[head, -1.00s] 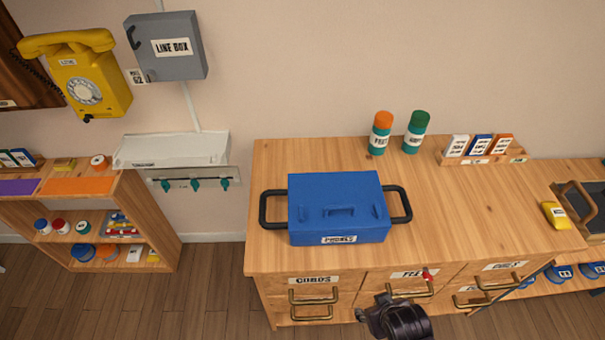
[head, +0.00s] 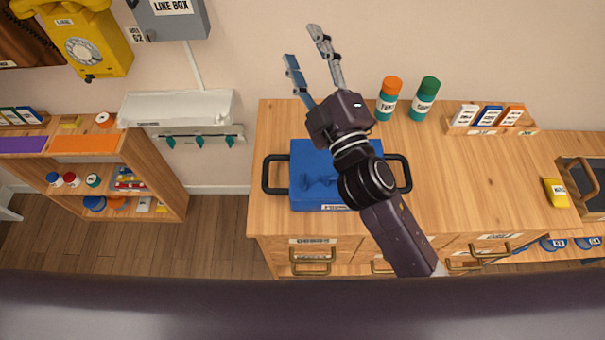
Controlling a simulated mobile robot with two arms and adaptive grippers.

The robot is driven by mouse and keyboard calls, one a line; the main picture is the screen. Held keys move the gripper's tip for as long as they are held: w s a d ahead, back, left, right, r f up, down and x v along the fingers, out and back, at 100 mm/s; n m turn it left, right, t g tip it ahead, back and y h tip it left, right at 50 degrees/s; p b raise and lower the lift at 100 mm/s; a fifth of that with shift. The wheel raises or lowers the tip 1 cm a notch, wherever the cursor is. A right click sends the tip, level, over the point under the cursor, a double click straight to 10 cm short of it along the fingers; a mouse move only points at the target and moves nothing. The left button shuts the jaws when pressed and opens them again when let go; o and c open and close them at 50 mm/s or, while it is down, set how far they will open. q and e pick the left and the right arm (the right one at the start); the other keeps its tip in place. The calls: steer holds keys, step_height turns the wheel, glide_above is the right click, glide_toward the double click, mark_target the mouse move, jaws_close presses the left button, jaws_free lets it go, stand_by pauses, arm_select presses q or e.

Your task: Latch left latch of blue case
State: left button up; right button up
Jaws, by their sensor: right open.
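The blue case (head: 306,196) sits on the wooden cabinet top, its black side handles sticking out left and right. My right arm crosses over it and hides much of its lid, its right front and most of its label. A small raised blue part (head: 309,183) shows at the left of the lid; I cannot tell whether that latch is shut. My right gripper (head: 305,45) is open and empty, with its fingers pointing up and away, past the case's back edge. It appears raised above the cabinet. My left gripper is not in view.
An orange-capped bottle (head: 388,100) and a green-capped bottle (head: 424,100) stand right of my gripper at the cabinet's back. A card rack (head: 490,120) is farther right. A white tray (head: 177,108) and hook rail (head: 200,137) are on the wall at left.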

steer(key=s+a+r+n+g+y, duration=0.5)
steer(key=a+r+n+y, duration=0.2)
steer(key=a+n+y, duration=0.45)
steer(key=s+a+f+n+g+y, duration=0.2)
steer(key=s+a+n+g, duration=0.7)
steer(key=n+g, duration=0.3)
steer(key=s+a+f+n+g+h, duration=0.3)
steer(key=s+f+n+g+h, duration=0.2)
steer(key=f+n, duration=0.4)
steer(key=n+t+h+p, duration=0.1)
steer(key=n+t+h, duration=0.35)
steer(key=h, duration=1.15)
glide_above(302, 180)
steer(key=shift+n+g, duration=0.5)
steer(key=shift+g, duration=0.45)
step_height(302, 180, down, 18)
steer(key=shift+d+f, duration=0.1)
steer(key=shift+f, duration=0.1)
steer(key=shift+f+p, duration=0.3)
steer(key=shift+f, duration=0.1)
step_height(302, 180, down, 6)
steer(key=shift+r+p, duration=0.1)
steer(key=shift+p, duration=1.05)
steer(key=shift+f, duration=0.5)
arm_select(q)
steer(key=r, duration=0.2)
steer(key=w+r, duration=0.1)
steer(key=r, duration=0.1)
arm_select(e)
steer(key=c, duration=1.2)
